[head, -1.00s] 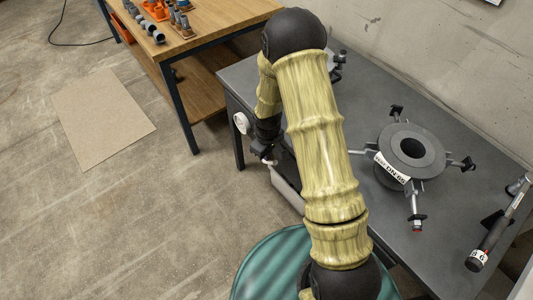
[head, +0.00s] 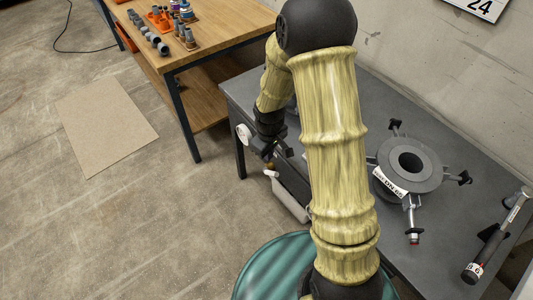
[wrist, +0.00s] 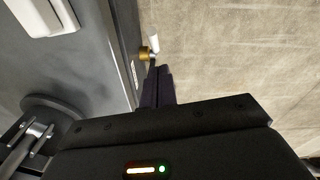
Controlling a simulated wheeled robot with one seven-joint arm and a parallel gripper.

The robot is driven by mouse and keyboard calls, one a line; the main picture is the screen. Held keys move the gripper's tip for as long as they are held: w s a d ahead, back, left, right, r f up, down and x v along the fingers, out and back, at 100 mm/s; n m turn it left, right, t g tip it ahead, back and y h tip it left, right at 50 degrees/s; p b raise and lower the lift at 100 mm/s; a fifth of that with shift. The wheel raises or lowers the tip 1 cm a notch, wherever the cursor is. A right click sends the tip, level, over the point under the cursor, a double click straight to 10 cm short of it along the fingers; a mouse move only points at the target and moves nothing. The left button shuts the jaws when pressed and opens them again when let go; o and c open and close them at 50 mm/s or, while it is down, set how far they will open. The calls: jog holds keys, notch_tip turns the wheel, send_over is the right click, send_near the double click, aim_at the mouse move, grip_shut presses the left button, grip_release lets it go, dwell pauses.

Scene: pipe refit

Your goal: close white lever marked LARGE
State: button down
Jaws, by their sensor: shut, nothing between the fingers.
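A small white lever (head: 271,173) with a brass fitting sits at the front side of the grey bench. In the wrist view the white lever (wrist: 153,42) stands just past the brass fitting (wrist: 147,53), beyond my fingertips. No LARGE marking is readable on it. My gripper (head: 267,156) is shut and empty, just above the lever in the head view. In the wrist view my gripper (wrist: 163,72) points toward the fitting; whether it touches cannot be told.
The grey bench (head: 450,222) holds a flanged ring (head: 425,171) with clamp arms and a dark-handled tool (head: 490,243). A white disc (head: 244,134) and a pale container (head: 289,199) are at the bench's front side. A wooden table (head: 225,30) stands behind.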

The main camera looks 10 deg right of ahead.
jog(key=shift+s+d+r, duration=0.15)
jog(key=shift+s+r, duration=0.1)
jog(key=shift+r, duration=0.1)
jog(key=shift+m+h, duration=0.3)
jog(key=shift+h, duration=0.3)
jog(key=w+a+b, duration=0.1)
jog(key=w+b, duration=0.1)
jog(key=w+a+r+b, duration=0.1)
jog(key=w+a, duration=0.1)
jog(key=shift+w+a+r+b, duration=0.15)
jog(key=shift+w+b, duration=0.1)
jog(key=shift+b, duration=0.1)
